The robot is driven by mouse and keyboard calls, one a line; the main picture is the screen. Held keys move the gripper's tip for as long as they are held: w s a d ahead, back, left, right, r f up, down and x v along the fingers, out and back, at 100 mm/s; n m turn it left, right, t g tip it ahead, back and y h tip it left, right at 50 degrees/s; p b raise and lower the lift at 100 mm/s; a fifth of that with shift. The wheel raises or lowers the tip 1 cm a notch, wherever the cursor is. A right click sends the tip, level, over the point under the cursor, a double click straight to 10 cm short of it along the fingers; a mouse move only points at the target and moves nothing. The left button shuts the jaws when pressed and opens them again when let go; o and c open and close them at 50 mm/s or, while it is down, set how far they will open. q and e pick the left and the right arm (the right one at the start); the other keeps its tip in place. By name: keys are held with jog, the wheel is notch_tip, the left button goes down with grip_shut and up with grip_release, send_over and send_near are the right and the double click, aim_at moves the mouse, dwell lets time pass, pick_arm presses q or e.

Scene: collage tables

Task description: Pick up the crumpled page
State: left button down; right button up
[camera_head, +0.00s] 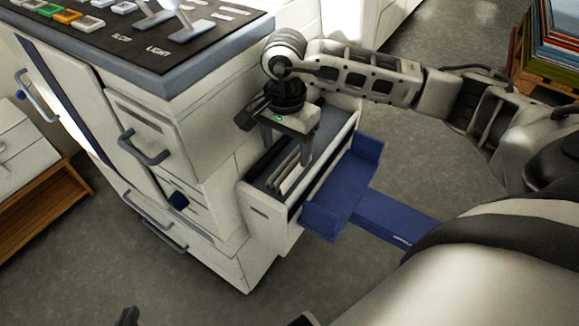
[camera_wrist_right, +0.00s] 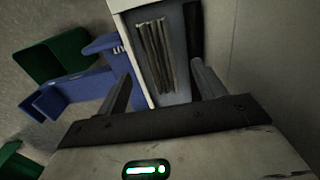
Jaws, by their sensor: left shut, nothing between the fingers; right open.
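Several thin pale sheets (camera_head: 291,178) stand on edge in the open drawer of the white machine. They also show in the right wrist view (camera_wrist_right: 155,55), with uneven edges; I cannot tell which one is the crumpled page. My right gripper (camera_head: 285,155) points down over the drawer (camera_head: 270,227). In the right wrist view its open fingers (camera_wrist_right: 161,76) are on either side of the sheets' near end, with nothing held. A dark tip at the bottom edge of the head view looks like my left gripper (camera_head: 128,316); the rest is out of frame.
The white machine (camera_head: 190,110) with handles and a button panel (camera_head: 130,30) stands beside the drawer. A blue tray (camera_head: 340,195) is against the drawer's outer side. Green bins (camera_wrist_right: 55,55) show in the wrist view. Grey floor is clear in front.

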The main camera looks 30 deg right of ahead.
aim_at(287, 165)
notch_tip(287, 165, down, 5)
jog(key=shift+s+r, duration=0.1)
jog(key=shift+r, duration=0.05)
jog(key=c, duration=1.1)
jog(key=shift+o, duration=0.2)
jog(key=shift+r, duration=0.1)
